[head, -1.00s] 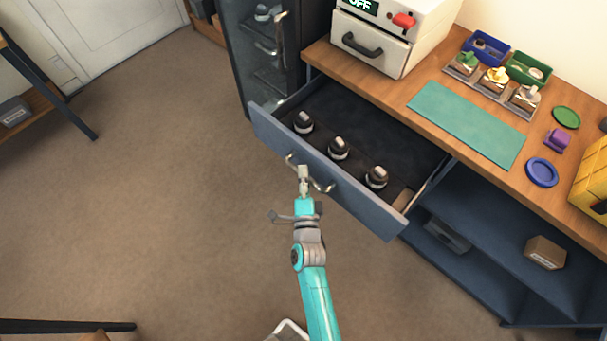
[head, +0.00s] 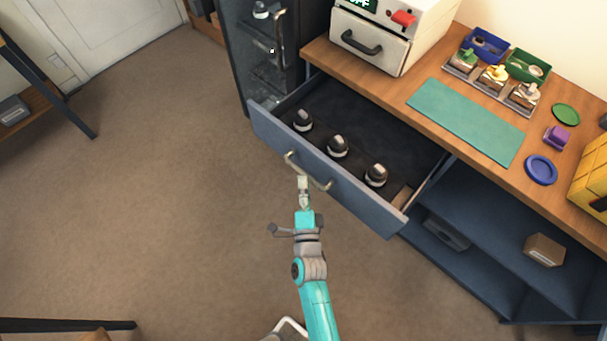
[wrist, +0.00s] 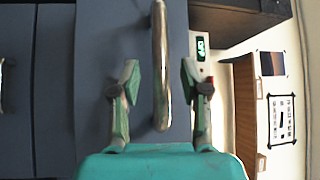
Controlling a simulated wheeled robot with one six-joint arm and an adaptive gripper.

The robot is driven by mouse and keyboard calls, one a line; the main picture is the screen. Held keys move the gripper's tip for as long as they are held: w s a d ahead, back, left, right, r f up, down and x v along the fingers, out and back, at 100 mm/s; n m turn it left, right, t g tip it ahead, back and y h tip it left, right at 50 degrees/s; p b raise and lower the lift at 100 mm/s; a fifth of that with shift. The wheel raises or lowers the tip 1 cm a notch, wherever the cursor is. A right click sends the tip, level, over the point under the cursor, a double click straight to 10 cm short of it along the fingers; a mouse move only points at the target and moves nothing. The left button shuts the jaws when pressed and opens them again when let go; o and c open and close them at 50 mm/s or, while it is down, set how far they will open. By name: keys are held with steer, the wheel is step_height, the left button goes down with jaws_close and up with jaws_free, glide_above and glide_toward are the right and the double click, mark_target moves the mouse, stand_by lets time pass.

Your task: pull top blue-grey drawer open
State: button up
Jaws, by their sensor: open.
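The top blue-grey drawer (head: 335,185) stands pulled out from under the wooden bench. Its bar handle (head: 308,172) is on the front face, and several small dark-and-silver parts (head: 337,146) stand inside on a dark lining. My gripper (head: 304,182) is just in front of the handle. In the wrist view the handle (wrist: 160,65) runs between the two spread fingers of my gripper (wrist: 161,92), with gaps on both sides. The drawer front (wrist: 95,75) fills the left of that view.
On the bench are a teal mat (head: 465,122), a white box unit with a handle (head: 385,35), a blue bin (head: 486,46) and a green bin (head: 527,66). A dark glass-front cabinet (head: 262,60) stands left of the drawer.

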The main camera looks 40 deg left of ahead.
steer(key=v, duration=0.8)
stand_by(0.4)
steer(key=s+d+r+n+t+h, duration=0.1)
steer(key=s+d+n+h, duration=0.2)
steer(key=d, duration=0.9)
steer(key=s+d+r+n+h, duration=0.1)
steer(key=s+d+h, duration=0.25)
steer(key=d, duration=0.95)
steer(key=s+d+r+n+g+h, duration=0.1)
steer(key=s+d+r+n+h, duration=0.3)
steer(key=s+d+r, duration=0.8)
steer(key=s+r+h, duration=0.1)
steer(key=s+h, duration=0.1)
steer(key=s, duration=0.1)
steer(key=shift+d+r, duration=0.25)
